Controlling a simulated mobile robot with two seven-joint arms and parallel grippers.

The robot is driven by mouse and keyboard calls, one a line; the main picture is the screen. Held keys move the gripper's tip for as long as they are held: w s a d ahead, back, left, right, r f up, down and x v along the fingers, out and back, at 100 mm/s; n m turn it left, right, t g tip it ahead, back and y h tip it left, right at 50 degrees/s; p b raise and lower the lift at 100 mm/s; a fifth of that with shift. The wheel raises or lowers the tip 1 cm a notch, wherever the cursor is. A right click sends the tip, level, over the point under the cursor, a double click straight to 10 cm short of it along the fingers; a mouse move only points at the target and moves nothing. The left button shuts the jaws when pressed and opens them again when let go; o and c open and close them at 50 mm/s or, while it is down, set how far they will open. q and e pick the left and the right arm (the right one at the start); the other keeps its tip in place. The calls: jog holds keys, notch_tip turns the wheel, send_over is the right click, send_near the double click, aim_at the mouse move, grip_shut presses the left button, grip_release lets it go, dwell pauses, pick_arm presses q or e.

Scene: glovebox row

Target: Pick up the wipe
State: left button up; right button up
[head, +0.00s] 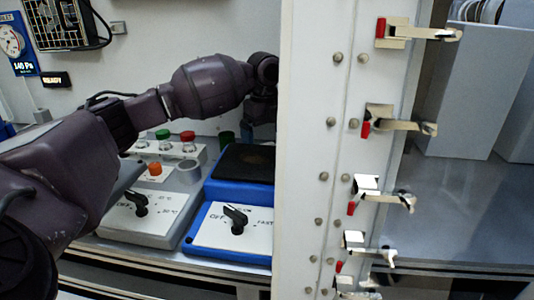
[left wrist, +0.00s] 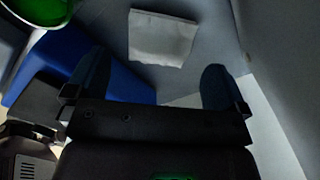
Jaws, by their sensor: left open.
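The wipe (left wrist: 161,38) is a pale grey-white folded square lying flat on the grey floor in the left wrist view. It is hidden in the head view. My left gripper (left wrist: 152,82) is open and empty. Its two dark fingers point toward the wipe, which lies beyond the fingertips, between their lines and apart from them. In the head view my left arm reaches in from the left, and its gripper end is mostly hidden behind the white panel. My right gripper is not in view.
A white panel (head: 308,150) with metal latches stands right of the arm. A blue device (head: 208,220) with a knob and a grey device (head: 165,233) stand below it. Green, red and orange-topped items are behind them. A blue body (left wrist: 70,65) is close beside the left finger.

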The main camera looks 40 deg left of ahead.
pick_arm(q)
notch_tip(320, 180, down, 3)
jog(key=shift+f+b, duration=0.2)
jog(key=shift+b, duration=0.1)
jog(key=shift+f, duration=0.1)
jog(key=shift+r, duration=0.25)
jog(key=shift+c, duration=0.8)
jog(key=c, duration=0.8)
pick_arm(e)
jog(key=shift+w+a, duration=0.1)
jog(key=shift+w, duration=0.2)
pick_arm(q)
jog(key=shift+c, duration=0.2)
